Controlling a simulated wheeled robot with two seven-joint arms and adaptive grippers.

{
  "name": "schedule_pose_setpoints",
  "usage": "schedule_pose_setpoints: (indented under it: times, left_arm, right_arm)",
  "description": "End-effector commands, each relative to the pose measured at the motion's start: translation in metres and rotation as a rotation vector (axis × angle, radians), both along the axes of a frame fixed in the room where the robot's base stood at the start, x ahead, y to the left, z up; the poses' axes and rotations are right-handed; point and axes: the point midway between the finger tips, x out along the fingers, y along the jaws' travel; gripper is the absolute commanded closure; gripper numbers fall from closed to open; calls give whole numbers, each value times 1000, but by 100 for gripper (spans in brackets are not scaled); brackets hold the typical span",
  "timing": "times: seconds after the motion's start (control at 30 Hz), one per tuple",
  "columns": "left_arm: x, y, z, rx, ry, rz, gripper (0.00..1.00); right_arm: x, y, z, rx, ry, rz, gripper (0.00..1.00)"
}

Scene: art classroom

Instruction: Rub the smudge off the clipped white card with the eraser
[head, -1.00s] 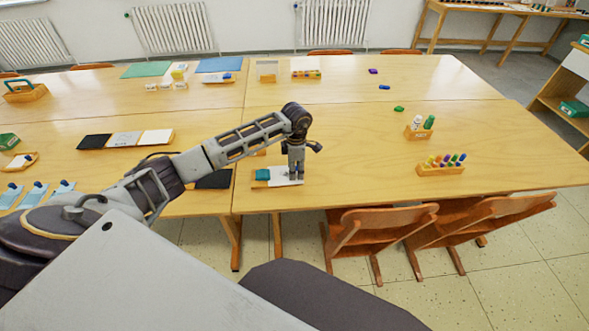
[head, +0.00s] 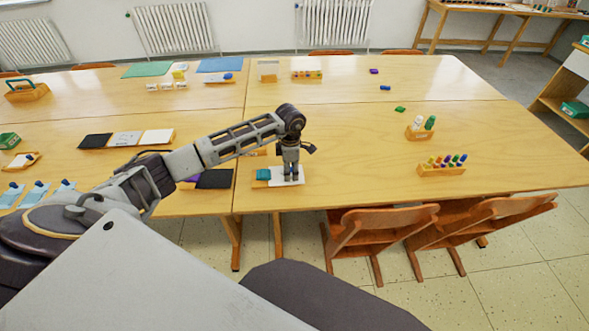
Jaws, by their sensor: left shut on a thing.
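The white card (head: 300,181) lies on the table near its front edge, on a wooden board with a teal piece (head: 263,174) at its left end. My left gripper (head: 291,177) points down over the card, its fingertips at or just above the card's surface. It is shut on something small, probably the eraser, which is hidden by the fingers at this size. I cannot make out the smudge; the gripper covers part of the card. My right gripper is out of view.
A dark panel (head: 214,179) lies left of the card. A rack of colored markers (head: 442,168) and a holder with bottles (head: 420,130) stand to the right. Chairs (head: 380,231) are tucked at the front edge. The table between card and marker rack is clear.

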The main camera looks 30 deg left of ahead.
Motion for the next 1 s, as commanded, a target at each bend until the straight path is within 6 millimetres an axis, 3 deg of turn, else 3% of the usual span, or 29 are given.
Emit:
schedule_pose_setpoints:
  times: [1.0]
  left_arm:
    - [-16, 25, -3, 1, 2, 1, 75]
  right_arm:
    - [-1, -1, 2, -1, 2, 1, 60]
